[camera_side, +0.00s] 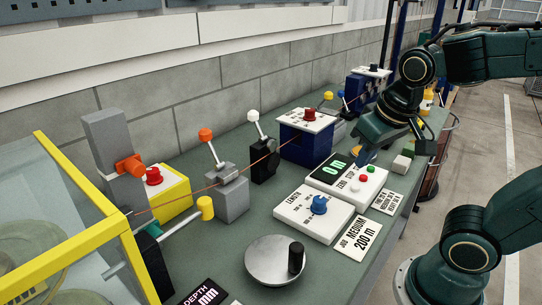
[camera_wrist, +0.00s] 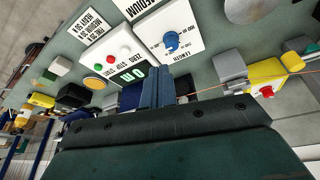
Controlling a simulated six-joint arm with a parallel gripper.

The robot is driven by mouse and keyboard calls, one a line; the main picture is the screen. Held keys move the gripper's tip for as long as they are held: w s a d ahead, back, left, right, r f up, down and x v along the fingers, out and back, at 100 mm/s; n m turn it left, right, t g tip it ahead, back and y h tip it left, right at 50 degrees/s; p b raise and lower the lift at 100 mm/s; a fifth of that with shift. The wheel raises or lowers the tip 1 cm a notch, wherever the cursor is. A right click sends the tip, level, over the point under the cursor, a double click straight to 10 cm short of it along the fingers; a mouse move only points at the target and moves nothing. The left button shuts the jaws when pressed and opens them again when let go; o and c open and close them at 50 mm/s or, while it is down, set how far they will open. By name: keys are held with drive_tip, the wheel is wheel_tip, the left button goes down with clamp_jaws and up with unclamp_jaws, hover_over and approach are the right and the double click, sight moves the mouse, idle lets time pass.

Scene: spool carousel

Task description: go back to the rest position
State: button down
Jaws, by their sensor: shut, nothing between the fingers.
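My gripper (camera_side: 364,156) is above the far side of the white counter box (camera_side: 352,181), whose green display shows 0 m. Its blue-grey fingers are shut and empty. They also show at the middle of the wrist view (camera_wrist: 157,88), in front of part of the counter display (camera_wrist: 131,75). I cannot tell whether the fingertips touch the box. The length box (camera_side: 313,213) with a blue knob sits nearer the camera in the side view. It also shows at the top of the wrist view (camera_wrist: 172,40).
A crank wheel (camera_side: 268,262) stands at the bench front. A yellow-framed guard (camera_side: 60,260) is at the left. A thin orange line runs past the orange-knobbed lever (camera_side: 206,136) towards a dark blue box (camera_side: 305,138). Small blocks (camera_side: 402,163) lie near the right edge.

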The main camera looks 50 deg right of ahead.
drive_tip(key=shift+s+a+r+n+t+y, duration=0.25)
drive_tip(key=shift+s+a+r+n+t, duration=0.1)
drive_tip(key=shift+s+a+n, duration=0.25)
drive_tip(key=shift+s+a+r+n+t+y, duration=0.3)
drive_tip(key=shift+s+a+r+n, duration=0.1)
drive_tip(key=shift+s+a+n, duration=0.25)
drive_tip(key=shift+s+a+r+n+t+y, duration=0.3)
drive_tip(key=shift+s+a+n, duration=0.2)
drive_tip(key=shift+a, duration=0.2)
